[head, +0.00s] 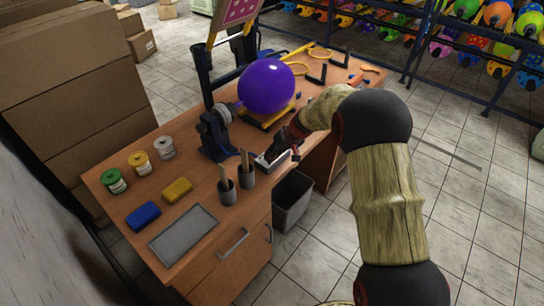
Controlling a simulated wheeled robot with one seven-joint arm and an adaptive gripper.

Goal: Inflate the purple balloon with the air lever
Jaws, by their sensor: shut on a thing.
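The purple balloon (267,86) is round and swollen. It sits on the nozzle of a dark pump stand (214,134) on the wooden table. The air lever has a small pale grey base (268,163) near the table's right edge, just right of the stand. My gripper (280,152) is down at this lever, right of and below the balloon. It is shut on the lever, though the fingers and handle are small, dark and partly hidden by each other.
Paint cans (139,162), sponges (177,190), two brush cups (227,193) and a grey tray (183,234) stand on the near table (205,270). A dark bin (292,203) is on the floor beside it. Boxes (65,95) crowd the left; tiled floor is clear at right.

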